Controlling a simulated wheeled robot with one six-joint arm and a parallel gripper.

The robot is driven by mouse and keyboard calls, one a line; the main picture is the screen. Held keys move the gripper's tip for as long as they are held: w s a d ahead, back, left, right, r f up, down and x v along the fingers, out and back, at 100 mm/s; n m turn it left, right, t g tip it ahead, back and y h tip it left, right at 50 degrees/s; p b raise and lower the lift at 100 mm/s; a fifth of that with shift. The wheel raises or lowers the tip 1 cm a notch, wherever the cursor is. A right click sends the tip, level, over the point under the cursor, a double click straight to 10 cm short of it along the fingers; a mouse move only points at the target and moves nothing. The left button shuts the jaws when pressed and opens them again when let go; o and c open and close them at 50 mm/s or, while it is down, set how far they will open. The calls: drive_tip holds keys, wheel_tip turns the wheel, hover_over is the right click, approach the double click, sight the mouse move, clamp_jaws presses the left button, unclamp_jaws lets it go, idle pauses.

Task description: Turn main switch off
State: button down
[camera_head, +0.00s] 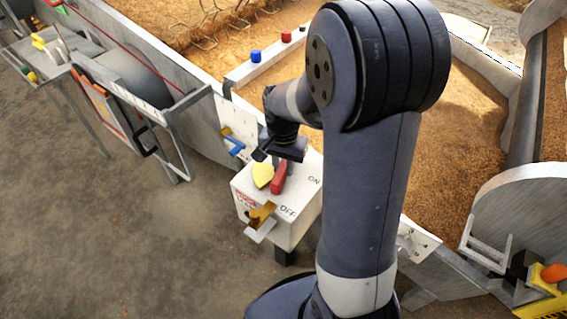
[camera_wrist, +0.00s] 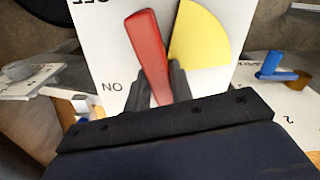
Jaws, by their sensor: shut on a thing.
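The main switch box (camera_head: 300,218) is white, with ON and OFF lettering, and stands in the middle of the head view. Its red handle (camera_head: 279,177) sits beside a yellow sector (camera_head: 263,175) on the top face. In the wrist view the red handle (camera_wrist: 147,50) slants a little, with the yellow sector (camera_wrist: 200,40) to its right and the ON lettering to its left. My gripper (camera_wrist: 160,88) is shut on the lower end of the red handle. In the head view my gripper (camera_head: 284,158) is over the box, partly hidden by my arm.
A blue lever (camera_head: 232,142) is on a white plate just left of the box; it also shows in the wrist view (camera_wrist: 278,75). An orange-brown latch (camera_head: 262,215) juts from the box front. Grain bins with metal walls lie behind. Bare floor is free at the left front.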

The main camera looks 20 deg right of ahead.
drive_tip(key=m+p, duration=0.1)
drive_tip(key=m, duration=0.2)
drive_tip(key=shift+w+a+m, duration=0.1)
drive_tip(key=shift+m, duration=0.2)
drive_tip(key=c, duration=1.2)
unclamp_jaws()
drive_tip(key=shift+c, duration=0.2)
wheel_tip(320, 180, up, 11)
drive_tip(key=p, duration=0.2)
drive_tip(key=shift+f, duration=0.25)
